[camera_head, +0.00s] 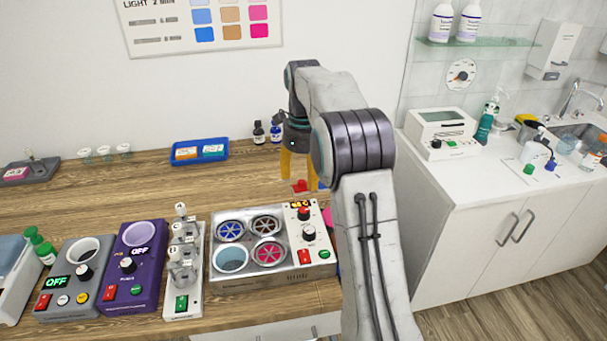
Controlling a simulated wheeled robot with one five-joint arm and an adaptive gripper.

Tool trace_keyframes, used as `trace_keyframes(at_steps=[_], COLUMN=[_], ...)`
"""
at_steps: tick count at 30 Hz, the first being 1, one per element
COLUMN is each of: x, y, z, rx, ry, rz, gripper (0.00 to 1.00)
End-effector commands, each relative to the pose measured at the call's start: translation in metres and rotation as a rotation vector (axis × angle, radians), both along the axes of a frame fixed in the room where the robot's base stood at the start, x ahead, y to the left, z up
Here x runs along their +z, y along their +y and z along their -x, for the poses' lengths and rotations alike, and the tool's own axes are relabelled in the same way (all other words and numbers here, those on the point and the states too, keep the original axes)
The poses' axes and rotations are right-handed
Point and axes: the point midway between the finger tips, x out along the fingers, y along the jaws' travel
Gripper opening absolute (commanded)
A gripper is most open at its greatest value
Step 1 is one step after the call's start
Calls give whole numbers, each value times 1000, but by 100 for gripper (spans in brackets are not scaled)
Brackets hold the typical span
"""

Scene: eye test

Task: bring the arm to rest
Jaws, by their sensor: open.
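My arm rises from the bottom right of the head view, bends at a dark ribbed joint and reaches back over the wooden bench (130,185). My gripper (299,180) points down over the bench, its yellow fingers apart. A small red object (299,187) shows at the fingertips; I cannot tell whether it touches them. Nothing is clearly held. My arm hides part of the gripper and the bench behind it.
Below the gripper stands a metal device (270,285) with round wells. Left of it are a vial stand (183,300), a purple device (118,290) and a grey device (60,305). A blue tray (200,160) and small bottles (259,133) stand behind. A white counter (470,175) is right.

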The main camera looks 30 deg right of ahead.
Motion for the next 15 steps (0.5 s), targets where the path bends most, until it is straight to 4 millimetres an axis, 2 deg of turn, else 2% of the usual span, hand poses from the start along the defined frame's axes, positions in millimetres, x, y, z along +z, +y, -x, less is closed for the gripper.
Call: trace_keyframes(at_steps=[10,15], x=[0,0], y=[0,0], z=[0,-2], rx=[30,211], ry=[0,-6], rz=[0,2], gripper=[56,56])
